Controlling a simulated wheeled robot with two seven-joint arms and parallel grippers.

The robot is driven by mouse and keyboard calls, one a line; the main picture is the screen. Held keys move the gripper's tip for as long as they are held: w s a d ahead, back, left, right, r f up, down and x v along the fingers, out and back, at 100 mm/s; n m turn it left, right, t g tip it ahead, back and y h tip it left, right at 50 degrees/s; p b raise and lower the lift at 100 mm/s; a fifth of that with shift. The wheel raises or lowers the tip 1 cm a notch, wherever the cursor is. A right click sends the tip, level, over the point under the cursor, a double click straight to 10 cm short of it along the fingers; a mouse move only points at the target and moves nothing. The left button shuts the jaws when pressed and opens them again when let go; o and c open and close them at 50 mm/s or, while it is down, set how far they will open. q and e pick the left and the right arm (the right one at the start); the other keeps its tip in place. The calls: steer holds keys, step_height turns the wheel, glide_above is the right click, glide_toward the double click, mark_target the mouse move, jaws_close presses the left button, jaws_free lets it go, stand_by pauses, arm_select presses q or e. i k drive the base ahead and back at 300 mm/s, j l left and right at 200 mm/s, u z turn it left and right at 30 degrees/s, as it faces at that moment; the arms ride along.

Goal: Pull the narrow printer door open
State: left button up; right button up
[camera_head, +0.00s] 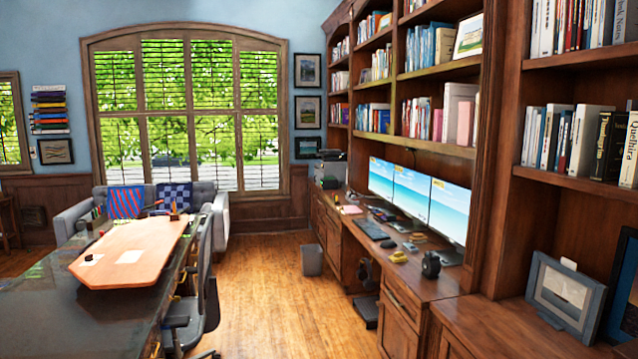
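A grey printer (329,168) stands at the far end of the long wooden desk along the right side, near the window wall. Below it is a wooden cabinet (326,228) whose front faces the aisle. Its front looks closed, but it is small and seen at a steep angle, so I cannot tell which panel is the narrow door or see its handle. Neither of my grippers is in view.
A wood-floored aisle (265,285) runs clear toward the window. A bin (312,260) stands beside the desk. An office chair (198,290) and a dark table (60,320) line the left. Three monitors (412,195) stand on the desk (425,285). A grey sofa (215,200) is at the back.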

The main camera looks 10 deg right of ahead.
mark_target(319, 174)
steer(key=i+l+z, duration=0.1)
steer(key=i+z, duration=0.2)
steer(key=i, duration=2.15)
steer(key=i+u, duration=0.1)
steer(key=i, duration=2.4)
steer(key=i+l, duration=0.15)
steer(key=i, duration=0.7)
steer(key=i+u, duration=0.25)
steer(key=i, duration=0.6)
steer(key=i+u, duration=0.25)
steer(key=i, duration=0.55)
steer(key=i+j+z, duration=0.1)
steer(key=i+z, duration=0.25)
steer(key=i, duration=0.15)
steer(key=i+j+z, duration=0.2)
steer(key=i+z, duration=0.2)
steer(key=i+j+z, duration=0.35)
steer(key=i, duration=0.25)
steer(key=j, duration=0.1)
